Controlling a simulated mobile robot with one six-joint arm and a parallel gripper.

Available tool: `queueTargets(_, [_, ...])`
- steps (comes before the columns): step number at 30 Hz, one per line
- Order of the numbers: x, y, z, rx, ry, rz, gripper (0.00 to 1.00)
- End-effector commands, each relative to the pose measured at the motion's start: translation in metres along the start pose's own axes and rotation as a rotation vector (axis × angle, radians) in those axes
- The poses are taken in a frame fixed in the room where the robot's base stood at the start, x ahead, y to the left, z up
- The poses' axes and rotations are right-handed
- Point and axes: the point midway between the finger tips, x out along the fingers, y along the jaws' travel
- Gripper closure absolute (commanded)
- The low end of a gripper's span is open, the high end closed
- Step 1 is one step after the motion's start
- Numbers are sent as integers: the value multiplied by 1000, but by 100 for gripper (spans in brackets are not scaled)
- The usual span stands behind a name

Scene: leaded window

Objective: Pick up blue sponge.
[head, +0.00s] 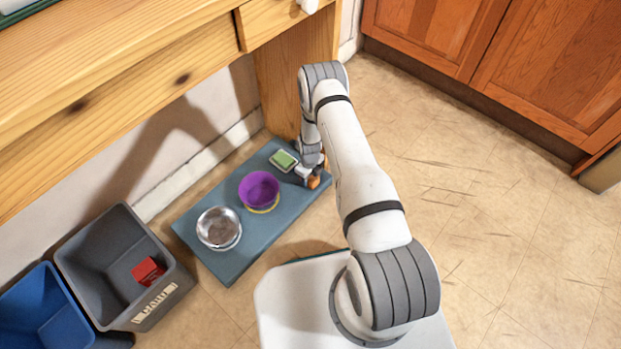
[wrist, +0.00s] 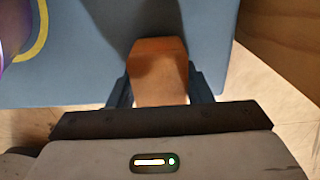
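I see no plainly blue sponge. A green-topped, sponge-like block (head: 283,160) lies at the far end of the blue-grey mat (head: 235,262), left of my gripper (head: 311,176). My gripper is low over the mat's right edge. In the wrist view an orange-brown block (wrist: 161,72) lies between the two dark fingers of my gripper (wrist: 160,92). The fingers appear flush against both its sides, with no gap showing. The block's underside is hidden, so I cannot tell whether it touches the mat.
A purple bowl (head: 260,188) and a metal bowl (head: 219,228) stand on the mat. A grey bin (head: 90,262) holding a red item and a blue bin (head: 40,310) stand at left. A wooden table (head: 120,70) overhangs the mat. Floor at right is clear.

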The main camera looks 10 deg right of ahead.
Motion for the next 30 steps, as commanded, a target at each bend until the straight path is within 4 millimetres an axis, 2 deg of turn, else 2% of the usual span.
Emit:
queueTargets(1, [0, 0, 0, 0, 0, 0, 59])
queueTargets(9, [0, 0, 0, 1, 0, 0, 80])
queueTargets(16, [-7, -1, 0, 1, -1, 0, 80])
queueTargets(24, [-60, -1, 0, 2, -1, 0, 80])
queueTargets(30, [-91, -1, 0, 2, 0, 1, 80])
